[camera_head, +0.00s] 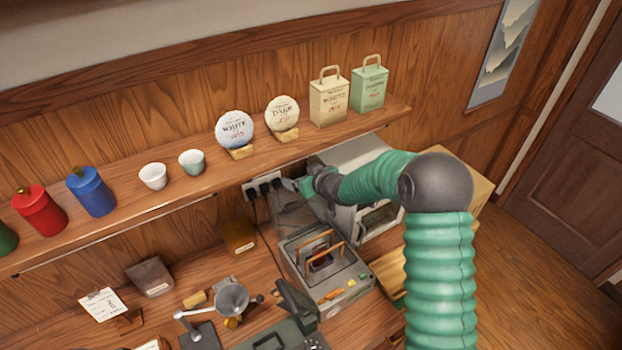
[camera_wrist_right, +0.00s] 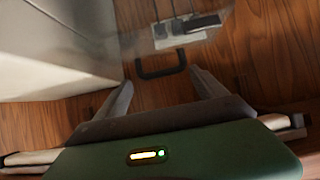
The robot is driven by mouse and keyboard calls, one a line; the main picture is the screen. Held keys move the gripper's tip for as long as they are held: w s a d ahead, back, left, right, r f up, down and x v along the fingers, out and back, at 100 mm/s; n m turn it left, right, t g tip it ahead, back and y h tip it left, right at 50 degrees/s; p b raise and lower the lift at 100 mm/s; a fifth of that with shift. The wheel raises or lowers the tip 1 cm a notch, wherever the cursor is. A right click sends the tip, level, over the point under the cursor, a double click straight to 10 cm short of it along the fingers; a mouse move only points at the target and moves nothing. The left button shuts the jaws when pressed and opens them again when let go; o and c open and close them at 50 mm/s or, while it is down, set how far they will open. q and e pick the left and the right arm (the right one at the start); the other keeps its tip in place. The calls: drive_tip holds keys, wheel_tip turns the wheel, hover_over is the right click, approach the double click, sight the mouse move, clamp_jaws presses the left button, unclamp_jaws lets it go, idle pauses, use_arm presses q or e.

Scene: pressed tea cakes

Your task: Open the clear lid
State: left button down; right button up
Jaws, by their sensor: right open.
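The clear lid (camera_head: 293,218) is a see-through panel that stands raised at the back of a grey-green machine (camera_head: 345,298). In the right wrist view the clear lid (camera_wrist_right: 145,40) fills the upper middle, with a dark bar handle (camera_wrist_right: 160,69) at its near edge. My right gripper (camera_head: 294,186) is by the top of the lid in the head view. In the right wrist view my right gripper (camera_wrist_right: 162,80) is open, with the handle between or just beyond its fingertips; contact cannot be told. My left gripper is not in view.
The machine's open top shows a wooden-handled rack (camera_head: 318,247). A white appliance (camera_head: 378,228) stands close on the right, under my right arm. A shelf (camera_head: 190,178) with cups, canisters, tea cakes and bags runs above. A funnel (camera_head: 232,299) stands on the counter at left.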

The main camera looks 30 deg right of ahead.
drive_tip(key=a+v, duration=0.1)
drive_tip(key=v, duration=1.5)
drive_tip(key=shift+d, duration=0.5)
drive_tip(key=shift+w+d, duration=0.1)
drive_tip(key=shift+w, duration=0.05)
